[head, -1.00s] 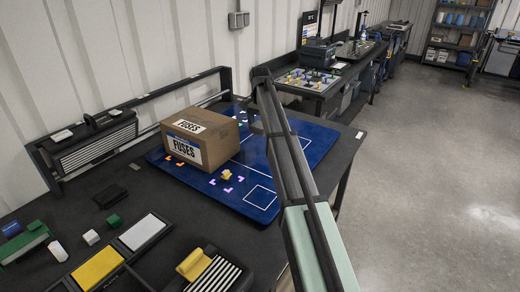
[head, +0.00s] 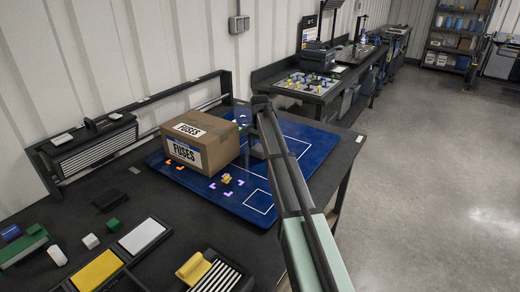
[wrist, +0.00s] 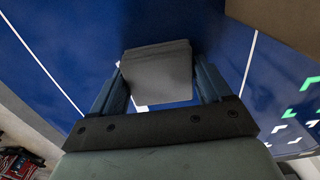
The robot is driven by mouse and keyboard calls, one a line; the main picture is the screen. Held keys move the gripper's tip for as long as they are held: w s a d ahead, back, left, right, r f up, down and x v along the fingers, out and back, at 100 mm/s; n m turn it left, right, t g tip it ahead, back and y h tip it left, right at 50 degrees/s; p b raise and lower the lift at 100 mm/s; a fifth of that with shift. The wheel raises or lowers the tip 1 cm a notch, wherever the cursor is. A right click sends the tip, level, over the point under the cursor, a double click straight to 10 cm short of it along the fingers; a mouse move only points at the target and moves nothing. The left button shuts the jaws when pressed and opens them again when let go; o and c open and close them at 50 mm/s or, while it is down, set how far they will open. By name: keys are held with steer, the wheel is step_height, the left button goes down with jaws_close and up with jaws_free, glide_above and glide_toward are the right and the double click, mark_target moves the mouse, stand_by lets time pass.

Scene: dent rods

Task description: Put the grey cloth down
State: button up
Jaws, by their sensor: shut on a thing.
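The grey cloth (wrist: 158,75) shows in the wrist view as a folded, squarish pad between the two fingers of my gripper (wrist: 160,85). My gripper is shut on it, above the blue mat (wrist: 55,60). I cannot tell whether the cloth touches the mat. In the head view my arm reaches over the right part of the blue mat (head: 221,196), and the far end of the arm, beside the cardboard box, is small and dark. The cloth is hard to make out there.
A cardboard box (head: 202,141) marked FUSES stands on the mat, left of my arm. A small yellow piece (head: 227,179) lies in front of it. Yellow and white pads (head: 142,235) and a striped block (head: 215,275) lie at the front. The mat's right part has free room.

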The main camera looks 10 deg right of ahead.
mark_target(260, 148)
steer(key=shift+f, duration=0.15)
steer(key=o, duration=0.9)
steer(key=shift+o, duration=0.2)
step_height(260, 148, up, 12)
